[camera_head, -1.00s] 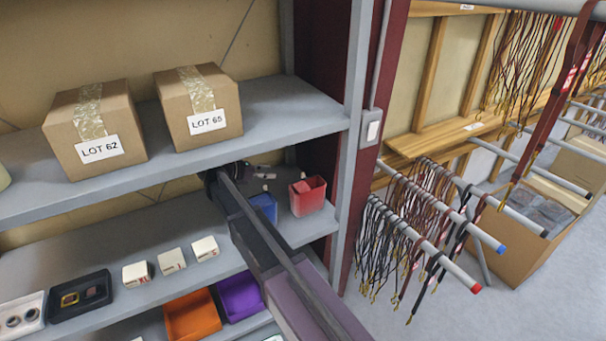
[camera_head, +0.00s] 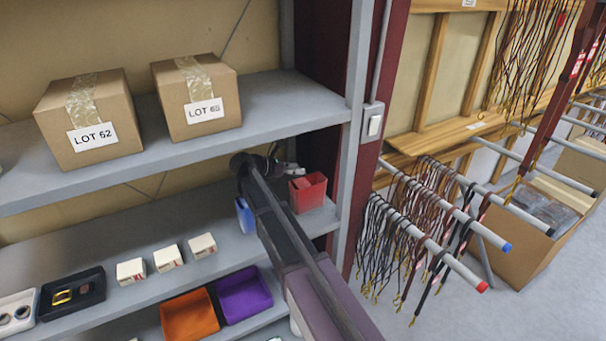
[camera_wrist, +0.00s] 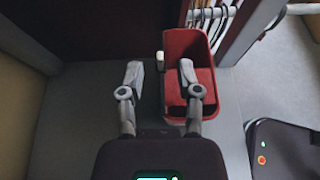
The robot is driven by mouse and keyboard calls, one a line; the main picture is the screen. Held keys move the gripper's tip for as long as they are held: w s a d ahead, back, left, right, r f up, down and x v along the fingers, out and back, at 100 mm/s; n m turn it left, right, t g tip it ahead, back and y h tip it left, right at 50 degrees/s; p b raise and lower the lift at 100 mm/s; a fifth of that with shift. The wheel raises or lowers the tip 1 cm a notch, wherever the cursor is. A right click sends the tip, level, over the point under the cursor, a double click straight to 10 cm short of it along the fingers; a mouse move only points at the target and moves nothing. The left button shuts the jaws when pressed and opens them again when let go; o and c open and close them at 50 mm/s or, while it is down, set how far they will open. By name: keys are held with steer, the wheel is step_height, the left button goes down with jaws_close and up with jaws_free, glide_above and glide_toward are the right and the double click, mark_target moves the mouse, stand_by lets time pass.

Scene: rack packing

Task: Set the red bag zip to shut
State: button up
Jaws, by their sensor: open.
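The red bag (camera_head: 309,191) stands on the middle shelf at its right end, beside the upright post. In the wrist view the red bag (camera_wrist: 204,50) fills the upper middle, its top open with a red block-like shape inside. A small pale tab (camera_wrist: 160,61), perhaps the zip pull, shows at its left edge. My gripper (camera_wrist: 161,72) is open, one finger left of the bag and the other over its opening. The tab shows between the fingertips; whether they touch it I cannot tell. In the head view my arm partly hides the gripper (camera_head: 288,168).
A blue bag (camera_head: 244,217) is partly hidden behind my arm. The shelf with two cartons (camera_head: 92,118) lies just above. The grey post (camera_head: 352,140) stands close right of the red bag. Small white boxes (camera_head: 168,258) sit to the left on the middle shelf.

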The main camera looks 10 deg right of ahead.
steer(key=shift+b+x, duration=0.5)
steer(key=shift+x, duration=1.25)
jaws_close()
